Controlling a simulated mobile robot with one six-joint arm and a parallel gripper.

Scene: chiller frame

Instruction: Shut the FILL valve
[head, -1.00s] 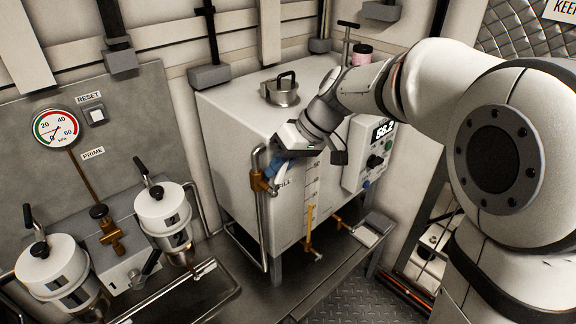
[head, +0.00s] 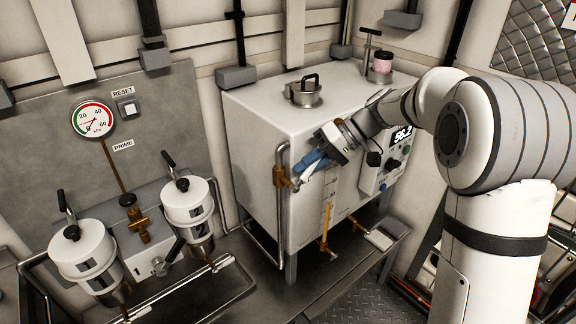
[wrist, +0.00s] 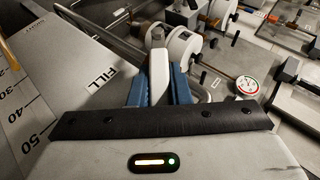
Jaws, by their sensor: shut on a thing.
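The FILL valve has a brass body (head: 281,177) on the steel pipe at the left front edge of the white tank (head: 262,150). Its pale lever (wrist: 158,76) stands between the blue fingers of my gripper (wrist: 158,88) in the wrist view. In the head view my gripper (head: 309,163) is just right of the valve body, shut on the lever, which slants up and to the right from the body. The fingers partly hide the lever. The FILL label (wrist: 102,76) on the tank face shows in the wrist view.
A lidded port (head: 303,92) and a pink-topped jar (head: 382,63) are on the tank top. A control box (head: 388,160) is on its right face. Two white canisters (head: 188,205) and a gauge (head: 92,118) are at left.

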